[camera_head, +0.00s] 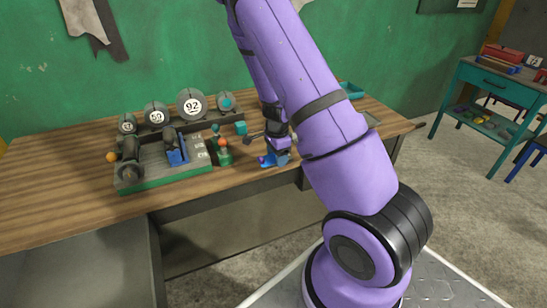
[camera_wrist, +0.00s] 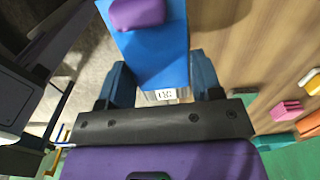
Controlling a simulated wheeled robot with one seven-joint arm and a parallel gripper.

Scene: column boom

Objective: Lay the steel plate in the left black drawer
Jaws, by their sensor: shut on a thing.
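My gripper (camera_wrist: 162,85) is shut on a blue block (camera_wrist: 152,58) with a purple lump on it and a small white label at its near end. In the head view my gripper (camera_head: 280,150) is low over the desk's front edge, with the blue block (camera_head: 271,161) at its tip. I cannot make out a steel plate for certain in either view. Dark grey panels (camera_head: 157,270) show under the desk at the left; I cannot tell whether they belong to the left black drawer. A dark casing (camera_wrist: 40,80) shows at the left of the wrist view.
A console (camera_head: 165,165) with round dials and levers stands on the wooden desk (camera_head: 55,195), left of my gripper. A green bottle-like thing (camera_head: 224,155) stands close beside it. A teal table (camera_head: 490,85) stands at the far right. The desk's left end is clear.

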